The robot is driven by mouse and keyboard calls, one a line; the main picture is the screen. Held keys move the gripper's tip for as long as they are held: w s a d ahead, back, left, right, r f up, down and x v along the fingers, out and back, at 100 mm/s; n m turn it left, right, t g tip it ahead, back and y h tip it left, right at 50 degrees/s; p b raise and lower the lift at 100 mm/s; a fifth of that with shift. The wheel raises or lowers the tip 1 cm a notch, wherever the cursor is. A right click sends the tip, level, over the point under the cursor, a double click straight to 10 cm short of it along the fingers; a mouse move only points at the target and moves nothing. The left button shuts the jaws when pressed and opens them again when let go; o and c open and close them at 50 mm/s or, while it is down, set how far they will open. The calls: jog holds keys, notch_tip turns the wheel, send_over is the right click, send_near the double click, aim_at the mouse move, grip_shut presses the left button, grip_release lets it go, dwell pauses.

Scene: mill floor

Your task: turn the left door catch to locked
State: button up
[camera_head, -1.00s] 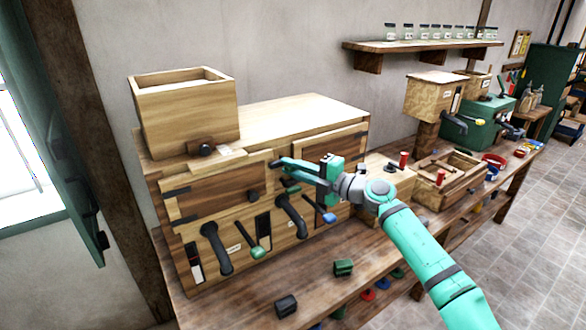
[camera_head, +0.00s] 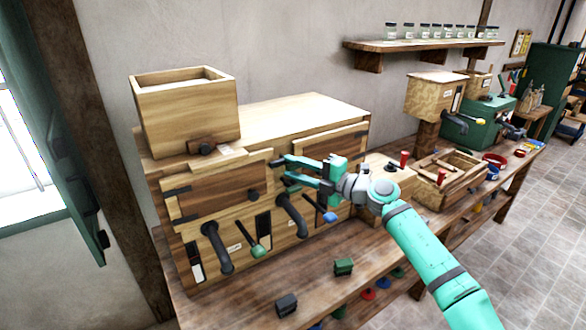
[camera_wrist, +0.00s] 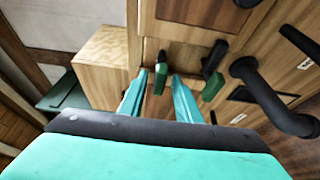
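The left door (camera_head: 215,195) is a shut brown panel with black hinges on its left side and a dark knob at its lower right. My gripper (camera_head: 281,171) is at the left door's upper right corner, one finger above the other. In the wrist view, its fingers (camera_wrist: 155,95) are apart. A small catch (camera_wrist: 161,72) with a black pivot and green handle stands between the fingertips; I see no clear contact. A second green-handled catch (camera_wrist: 212,85) lies just outside the right finger. The head view largely hides both catches behind my gripper.
Two black spouts (camera_head: 216,248) stick out below the doors, one close under my gripper. Levers with green (camera_head: 258,250) and blue (camera_head: 329,216) knobs also protrude. An open wooden hopper (camera_head: 185,112) stands on top. Bench space in front holds two small blocks (camera_head: 343,266).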

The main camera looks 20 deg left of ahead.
jog(key=v, duration=1)
jog(key=shift+s, duration=0.1)
jog(key=s+a+m+t+y, duration=0.7)
jog(key=s+a+m, duration=0.1)
jog(key=s, duration=0.3)
jog(key=s+d+f+m+t+h, duration=0.5)
jog(key=s+d+f+m+h, duration=0.1)
jog(key=s+f+m+h, duration=0.6)
jog(key=s+d+f+m+t+h, duration=0.55)
jog(key=s+f+m+h, duration=0.35)
jog(key=f+m+h, duration=0.4)
jog(key=s+d+f+g, duration=0.2)
jog(key=s+d, duration=0.1)
jog(key=s, duration=0.4)
jog(key=s+d+f+g, duration=0.2)
jog(key=s+d+f, duration=0.1)
jog(key=s, duration=0.5)
jog(key=s+d+f+g, duration=0.2)
jog(key=s+d, duration=0.1)
jog(key=s, duration=0.4)
jog(key=shift+s+d+f+g+y, duration=0.25)
jog(key=shift+d+g+y, duration=0.05)
jog(key=shift+d+g, duration=0.1)
